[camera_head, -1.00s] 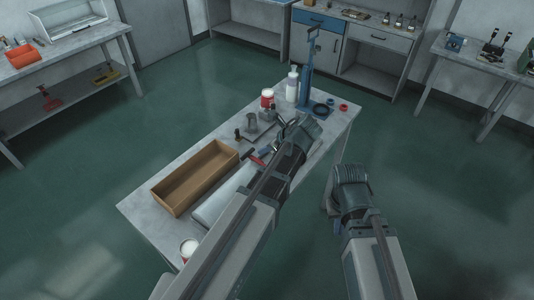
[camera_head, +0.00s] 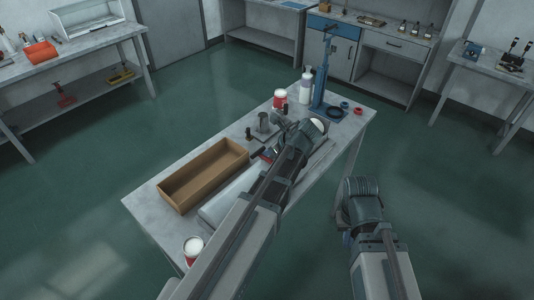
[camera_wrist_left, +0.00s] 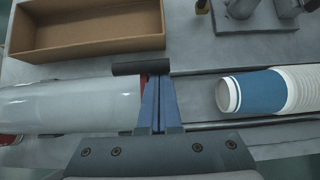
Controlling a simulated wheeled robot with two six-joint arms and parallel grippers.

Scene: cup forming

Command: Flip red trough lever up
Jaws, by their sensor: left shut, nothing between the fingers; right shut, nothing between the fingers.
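The red trough lever (camera_wrist_left: 143,92) shows in the left wrist view as a narrow red strip under a black grip (camera_wrist_left: 140,68). It stands between the end of a glossy grey-white cylinder (camera_wrist_left: 65,108) and my fingers. My left gripper (camera_wrist_left: 157,103) has blue fingers shut and empty, just right of the red strip; contact cannot be told. In the head view the lever's black grip (camera_head: 257,154) shows left of my left wrist, which hides most of the trough. My right gripper (camera_head: 347,238) hangs low beside the table, its fingers mostly hidden.
A blue-and-white cup stack (camera_wrist_left: 262,92) lies right of my left fingers, along metal rods. An open brown box (camera_head: 203,174) stands behind. A blue press-like stand (camera_head: 320,85), bottle (camera_head: 306,86) and red-white tub (camera_head: 280,99) occupy the table's far end.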

